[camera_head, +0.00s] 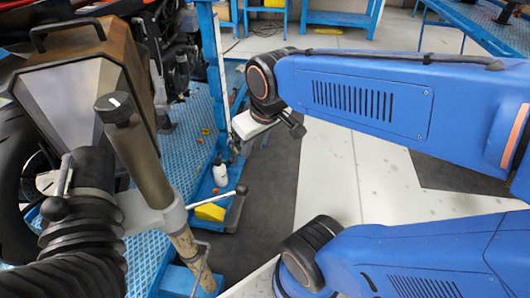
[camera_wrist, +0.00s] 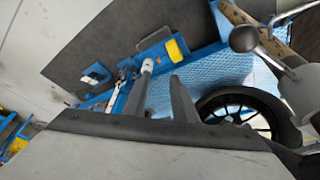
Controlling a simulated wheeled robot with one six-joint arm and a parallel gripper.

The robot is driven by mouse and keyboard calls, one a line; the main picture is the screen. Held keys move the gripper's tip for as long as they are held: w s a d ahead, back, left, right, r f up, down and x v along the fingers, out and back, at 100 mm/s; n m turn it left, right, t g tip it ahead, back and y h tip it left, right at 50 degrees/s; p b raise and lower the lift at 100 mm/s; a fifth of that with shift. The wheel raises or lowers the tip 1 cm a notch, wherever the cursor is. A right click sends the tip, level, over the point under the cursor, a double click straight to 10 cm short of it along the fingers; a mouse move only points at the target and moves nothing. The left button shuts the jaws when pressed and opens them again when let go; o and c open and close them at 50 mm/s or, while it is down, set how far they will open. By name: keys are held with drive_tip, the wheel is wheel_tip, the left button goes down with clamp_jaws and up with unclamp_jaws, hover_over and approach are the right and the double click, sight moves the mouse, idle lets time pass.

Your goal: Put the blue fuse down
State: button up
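I cannot make out a blue fuse in either view. My gripper (camera_wrist: 162,84) shows in the wrist view as two grey fingers standing apart. No held thing is visible between them; the blue textured platform (camera_wrist: 215,72) shows beyond the gap. In the head view, the pale wrist housing hangs at the end of my blue arm, left of the middle. The fingers are too small and dark there to make out.
A motorcycle with a dark wheel (camera_wrist: 250,112) stands on the blue platform, at left in the head view. A white bottle (camera_head: 220,174) and a yellow object (camera_head: 209,212) are near its edge. A ball-ended lever (camera_wrist: 245,38) sticks out. Blue benches (camera_head: 340,18) stand behind; grey-white floor (camera_head: 345,175) is clear.

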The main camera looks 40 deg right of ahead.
drive_tip(key=shift+m+t, duration=0.3)
drive_tip(key=shift+m, duration=0.3)
drive_tip(key=s, duration=0.3)
drive_tip(key=s+r, duration=0.1)
drive_tip(key=s, duration=0.1)
drive_tip(key=shift+d, duration=0.25)
idle(0.3)
